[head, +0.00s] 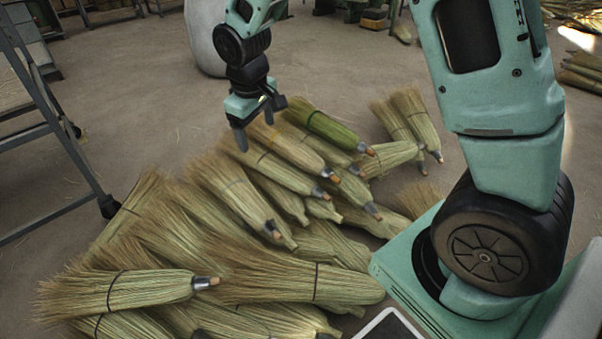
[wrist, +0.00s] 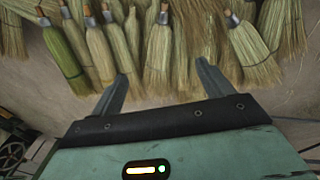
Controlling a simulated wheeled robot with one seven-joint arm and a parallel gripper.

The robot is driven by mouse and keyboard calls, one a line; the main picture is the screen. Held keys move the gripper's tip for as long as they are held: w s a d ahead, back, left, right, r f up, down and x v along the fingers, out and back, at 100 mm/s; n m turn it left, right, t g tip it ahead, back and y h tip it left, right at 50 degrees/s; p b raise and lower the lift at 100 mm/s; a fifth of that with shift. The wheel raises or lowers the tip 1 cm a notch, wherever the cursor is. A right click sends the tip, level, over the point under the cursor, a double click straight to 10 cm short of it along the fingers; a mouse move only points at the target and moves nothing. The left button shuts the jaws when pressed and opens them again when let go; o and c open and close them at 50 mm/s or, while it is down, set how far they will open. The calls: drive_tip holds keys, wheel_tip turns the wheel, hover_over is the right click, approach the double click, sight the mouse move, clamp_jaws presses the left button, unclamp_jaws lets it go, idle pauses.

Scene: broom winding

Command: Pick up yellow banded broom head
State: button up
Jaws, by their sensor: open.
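Several straw broom heads lie in a pile on the floor. They are pale yellow-green to tan, many with a dark band and a grey metal collar at the narrow end. A greener one (head: 328,130) lies at the pile's far edge; it is at the left in the wrist view (wrist: 65,55). Beside it is a yellowish tan one (head: 292,148). I cannot make out for sure which band is yellow. My gripper (head: 258,122) is open and empty above the pile's far end. In the wrist view a pale broom head (wrist: 157,60) shows between the fingertips (wrist: 162,72).
A metal-framed rack (head: 50,110) stands at the left. A large pale rounded container (head: 204,40) stands behind my gripper. Two broom heads (head: 415,118) lie apart to the right of the pile. Bare floor (head: 130,85) is clear behind the pile.

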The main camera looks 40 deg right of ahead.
drive_tip(key=w+d+f+h+b, duration=0.1)
drive_tip(key=w+d+f+b, duration=0.3)
drive_tip(key=d+f, duration=0.25)
drive_tip(key=w+d+f+h+b, duration=0.1)
drive_tip(key=w+d+f+b, duration=0.3)
drive_tip(key=f, duration=0.4)
drive_tip(key=h+b, duration=0.3)
drive_tip(key=b, duration=0.5)
approach(320, 167)
drive_tip(key=shift+m, duration=0.3)
drive_tip(key=b+x, duration=0.6)
drive_tip(key=shift+s+d+r, duration=0.1)
drive_tip(key=shift+s, duration=0.05)
drive_tip(key=shift+d+f, duration=0.35)
drive_tip(key=shift+f, duration=0.2)
drive_tip(key=b+x, duration=0.4)
drive_tip(key=shift+a+f, duration=0.1)
drive_tip(key=shift+f, duration=0.3)
drive_tip(key=shift+w+d+f+b, duration=0.2)
drive_tip(key=shift+w+b, duration=0.05)
drive_tip(key=shift+b, duration=0.15)
drive_tip(key=shift+r, duration=0.1)
